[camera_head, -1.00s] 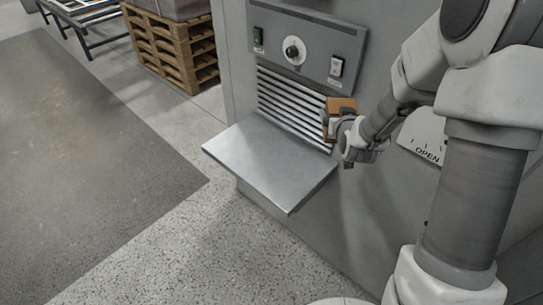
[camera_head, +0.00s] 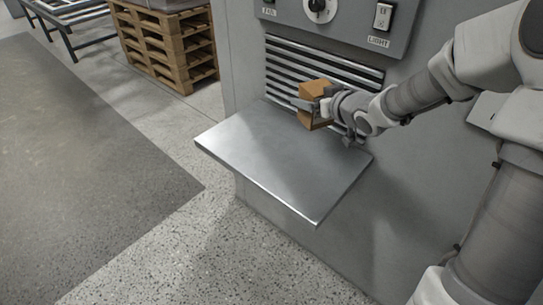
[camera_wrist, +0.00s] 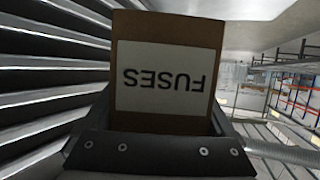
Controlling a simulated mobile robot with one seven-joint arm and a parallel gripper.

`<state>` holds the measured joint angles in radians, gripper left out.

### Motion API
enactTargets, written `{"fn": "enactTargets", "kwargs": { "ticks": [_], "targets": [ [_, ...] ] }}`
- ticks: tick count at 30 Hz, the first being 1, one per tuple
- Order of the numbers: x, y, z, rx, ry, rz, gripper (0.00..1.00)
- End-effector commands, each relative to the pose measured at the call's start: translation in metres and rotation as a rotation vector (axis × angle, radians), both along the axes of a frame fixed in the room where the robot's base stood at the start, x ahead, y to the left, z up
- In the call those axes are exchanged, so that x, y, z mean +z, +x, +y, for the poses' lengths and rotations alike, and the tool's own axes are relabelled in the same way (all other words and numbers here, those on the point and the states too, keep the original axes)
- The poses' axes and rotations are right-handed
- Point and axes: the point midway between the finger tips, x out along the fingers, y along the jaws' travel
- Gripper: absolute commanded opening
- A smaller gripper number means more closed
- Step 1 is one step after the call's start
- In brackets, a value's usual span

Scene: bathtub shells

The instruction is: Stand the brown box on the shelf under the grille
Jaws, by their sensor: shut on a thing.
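The brown box (camera_head: 312,104) is in my gripper (camera_head: 318,103), over the back right part of the metal shelf (camera_head: 250,165) and in front of the grille (camera_head: 345,85). The gripper is shut on it from the right side. In the wrist view the box (camera_wrist: 168,45) has a white label reading FUSES, upside down in the picture, and the grille slats (camera_wrist: 50,85) run close on the left. I cannot tell whether the box's bottom touches the shelf.
A panel with a dial (camera_head: 320,8) and a LIGHT switch (camera_head: 382,16) is above the grille. The shelf's front and left are bare. Wooden pallets (camera_head: 165,45) stand at the back left. The floor in front is clear.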

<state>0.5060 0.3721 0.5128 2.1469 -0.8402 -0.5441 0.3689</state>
Motion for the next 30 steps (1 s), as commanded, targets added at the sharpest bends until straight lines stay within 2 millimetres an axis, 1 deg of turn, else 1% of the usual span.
{"fn": "enactTargets", "kwargs": {
  "ticks": [1,4,7,15,18,21,24,27,30],
  "targets": [
    [-0.005,0.001,-0.001,0.005,0.000,-0.003,0.14],
    [-0.009,0.000,0.004,0.016,0.000,-0.003,0.14],
    [-0.018,-0.003,0.016,0.021,0.000,-0.002,0.14],
    [-0.056,-0.013,0.074,0.022,0.002,-0.001,0.14],
    [-0.066,-0.016,0.093,0.021,0.001,-0.002,0.14],
    [-0.072,-0.019,0.106,0.020,0.001,-0.002,0.14],
    [-0.075,-0.020,0.113,0.017,0.001,-0.002,0.14],
    [-0.077,-0.020,0.116,0.015,0.001,-0.002,0.14],
    [-0.087,-0.020,0.116,0.016,0.001,0.001,0.14]
  ]
}}
